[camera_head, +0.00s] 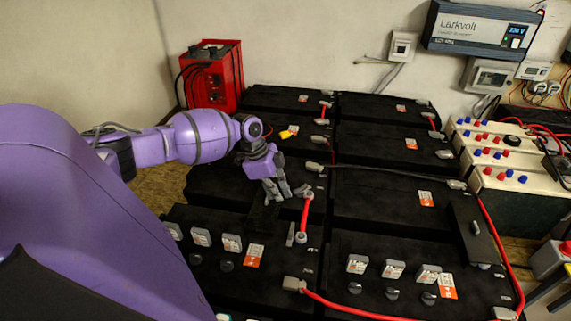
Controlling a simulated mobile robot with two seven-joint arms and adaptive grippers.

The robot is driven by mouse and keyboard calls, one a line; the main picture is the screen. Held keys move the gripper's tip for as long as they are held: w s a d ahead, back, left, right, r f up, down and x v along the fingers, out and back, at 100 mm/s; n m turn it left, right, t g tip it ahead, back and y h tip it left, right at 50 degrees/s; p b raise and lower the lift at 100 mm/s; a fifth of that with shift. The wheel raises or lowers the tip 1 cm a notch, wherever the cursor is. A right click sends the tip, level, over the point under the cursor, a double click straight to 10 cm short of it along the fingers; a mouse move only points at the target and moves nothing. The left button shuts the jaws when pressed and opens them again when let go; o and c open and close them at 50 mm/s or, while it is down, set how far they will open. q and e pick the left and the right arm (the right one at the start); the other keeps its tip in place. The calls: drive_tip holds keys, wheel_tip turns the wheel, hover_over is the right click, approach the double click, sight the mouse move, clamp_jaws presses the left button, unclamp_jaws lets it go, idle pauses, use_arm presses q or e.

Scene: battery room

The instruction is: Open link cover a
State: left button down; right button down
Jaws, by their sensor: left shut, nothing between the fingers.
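My left gripper (284,192) comes in from the left on a purple arm. It is shut and empty, just above the dark batteries near the upper end of a short red link cable (305,215). A black raised piece (264,216), perhaps a link cover, lies just below the fingers; the gripper partly hides it, and I cannot tell whether they touch. Another black cover-like block (466,222) with a grey knob stands on the right battery row. I see no readable letter on either, so I cannot tell which is link cover a. My right gripper is not in view.
Black batteries (375,205) fill the middle, with red and black cables across them. Vent caps and small white tags stand on the front ones. A red charger box (212,78) is at the back left. Cream terminal boxes (515,160) stand at the right.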

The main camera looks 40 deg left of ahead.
use_arm(q)
drive_tip(key=v, duration=1.2)
drive_tip(key=shift+f, duration=0.15)
